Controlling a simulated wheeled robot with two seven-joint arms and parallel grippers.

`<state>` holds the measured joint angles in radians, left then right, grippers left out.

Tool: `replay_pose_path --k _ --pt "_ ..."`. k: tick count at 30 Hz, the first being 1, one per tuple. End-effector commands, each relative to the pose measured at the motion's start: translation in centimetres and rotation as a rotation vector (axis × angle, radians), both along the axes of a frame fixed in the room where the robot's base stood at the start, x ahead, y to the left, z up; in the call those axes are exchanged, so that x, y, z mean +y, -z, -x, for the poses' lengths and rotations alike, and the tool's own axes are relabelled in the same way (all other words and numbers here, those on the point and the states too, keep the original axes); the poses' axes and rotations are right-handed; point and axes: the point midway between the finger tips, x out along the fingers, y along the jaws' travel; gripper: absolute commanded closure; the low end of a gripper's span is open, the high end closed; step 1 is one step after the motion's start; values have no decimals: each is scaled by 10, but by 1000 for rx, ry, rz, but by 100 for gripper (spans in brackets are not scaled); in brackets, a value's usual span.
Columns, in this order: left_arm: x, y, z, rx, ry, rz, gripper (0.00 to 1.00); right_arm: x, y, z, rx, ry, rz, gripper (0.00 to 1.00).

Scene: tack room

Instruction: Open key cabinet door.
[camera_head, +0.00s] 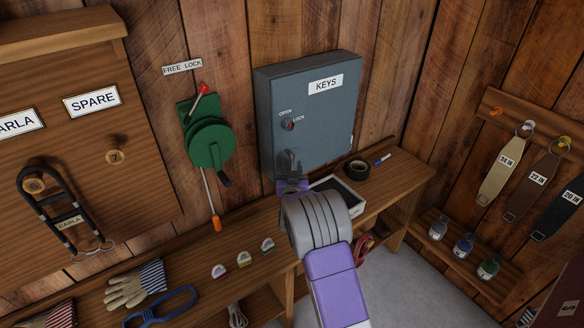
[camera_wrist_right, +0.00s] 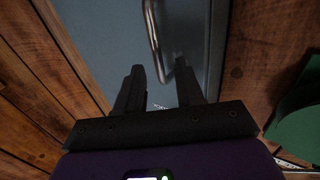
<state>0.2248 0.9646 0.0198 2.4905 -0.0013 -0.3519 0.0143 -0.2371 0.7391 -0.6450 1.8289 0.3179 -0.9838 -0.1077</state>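The grey-blue key cabinet (camera_head: 312,100) hangs on the plank wall in the head view, with a "KEYS" label and its door shut. A small round knob (camera_head: 288,124) with a red mark sits between the words "OPEN" and "LOCK"; its exact setting is too small to tell. Below it is the metal door handle, a bar that shows clearly in the right wrist view (camera_wrist_right: 154,38). My right gripper (camera_wrist_right: 158,82) is open, its fingers apart at the bar's near end; I cannot tell whether they touch it. In the head view my right wrist hides the cabinet's lower left corner. My left gripper is not in view.
A green winch (camera_head: 208,142) with a red-knobbed lever is left of the cabinet. Straps (camera_head: 500,165) hang at right.

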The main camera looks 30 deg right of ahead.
Motion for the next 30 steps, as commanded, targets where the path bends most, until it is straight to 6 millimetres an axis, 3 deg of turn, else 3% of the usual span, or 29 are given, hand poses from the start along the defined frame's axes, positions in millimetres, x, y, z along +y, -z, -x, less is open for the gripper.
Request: replay_pose_path --k 12,13,20,30 --pt "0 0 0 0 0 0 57 -5 0 -8 1 -1 0 63" --pt "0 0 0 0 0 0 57 -5 0 -8 2 -1 -1 64" --pt "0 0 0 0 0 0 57 -4 0 -8 0 -1 -1 100" --pt "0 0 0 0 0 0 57 -4 0 -8 0 -1 -1 100"
